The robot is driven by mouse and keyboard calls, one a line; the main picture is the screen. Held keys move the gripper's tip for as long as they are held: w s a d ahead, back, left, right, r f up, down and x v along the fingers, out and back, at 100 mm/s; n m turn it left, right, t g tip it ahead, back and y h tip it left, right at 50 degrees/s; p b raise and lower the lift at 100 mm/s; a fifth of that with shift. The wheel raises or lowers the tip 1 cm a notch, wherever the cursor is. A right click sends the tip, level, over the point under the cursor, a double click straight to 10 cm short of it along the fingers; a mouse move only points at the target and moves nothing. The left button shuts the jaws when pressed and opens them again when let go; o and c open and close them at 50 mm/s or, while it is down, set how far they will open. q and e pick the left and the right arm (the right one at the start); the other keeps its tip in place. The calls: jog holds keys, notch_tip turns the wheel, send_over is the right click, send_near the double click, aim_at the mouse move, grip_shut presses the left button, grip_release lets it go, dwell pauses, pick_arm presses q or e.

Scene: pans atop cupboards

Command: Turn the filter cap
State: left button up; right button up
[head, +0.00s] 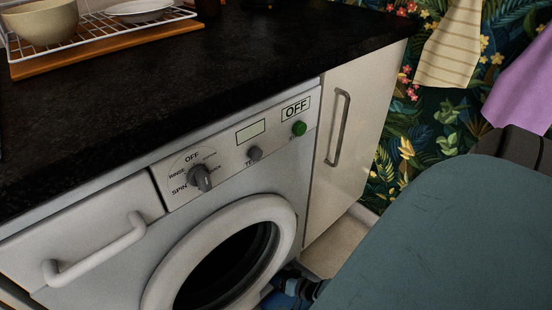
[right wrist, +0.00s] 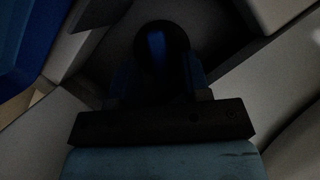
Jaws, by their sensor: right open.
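The white washing machine (head: 228,190) stands under the black counter in the head view, its lower front out of frame. My right gripper (head: 290,284) shows only in part at the bottom of the head view, low beside the round door (head: 284,215). In the dark right wrist view my right gripper (right wrist: 158,74) is open. Between and beyond its fingers is a dark round shape with a blue upright bar (right wrist: 156,47). It may be the filter cap, but it is too dark to be sure or to tell contact. My left gripper is not in view.
A cream cupboard (head: 343,140) with a metal handle is right of the machine. The machine's dial (head: 200,178) and green button (head: 299,128) are above the door. A bowl (head: 45,22) and rack sit on the counter (head: 130,95). Blue and grey surfaces crowd the wrist view.

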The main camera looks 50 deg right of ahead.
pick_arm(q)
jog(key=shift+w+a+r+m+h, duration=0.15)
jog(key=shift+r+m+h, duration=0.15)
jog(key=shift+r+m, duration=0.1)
pick_arm(e)
jog(key=shift+x, duration=0.8)
grip_shut()
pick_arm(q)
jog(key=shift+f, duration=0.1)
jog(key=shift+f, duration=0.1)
pick_arm(e)
jog(key=shift+d+m+t+y, duration=0.1)
jog(key=shift+m+t+y, duration=0.4)
jog(key=shift+m, duration=0.5)
